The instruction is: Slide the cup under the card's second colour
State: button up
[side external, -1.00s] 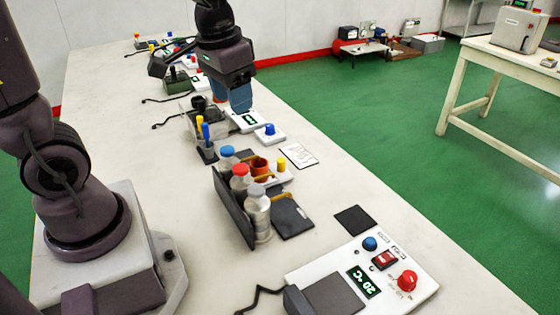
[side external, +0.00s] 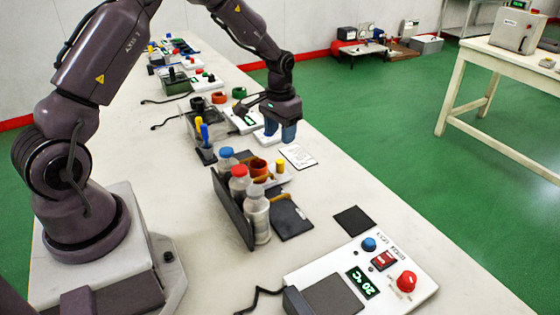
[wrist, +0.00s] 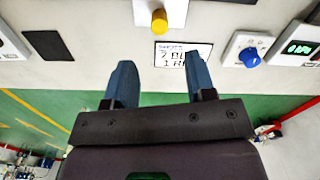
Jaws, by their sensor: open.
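My gripper (side external: 281,133) hangs over the table beyond the card, with blue fingers pointing down. In the wrist view its two fingers (wrist: 159,62) are apart with nothing between them. The white printed card (side external: 298,157) lies flat on the table; in the wrist view the card (wrist: 204,50) is partly covered by a finger, and only pieces such as "BL" on one line can be read. A small orange-brown cup-like vessel (side external: 259,167) stands beside the bottles.
A dark holder wall (side external: 232,209) backs the bottles, and a dark plate (side external: 293,222) lies before them. A yellow knob (side external: 280,165) on a white base stands near the vessel. A control panel (side external: 405,297) is at the front.

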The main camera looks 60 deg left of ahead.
aim_at(280, 161)
notch_tip(280, 161, down, 9)
jog(key=shift+f, duration=0.2)
jog(key=shift+d, duration=0.1)
grip_shut()
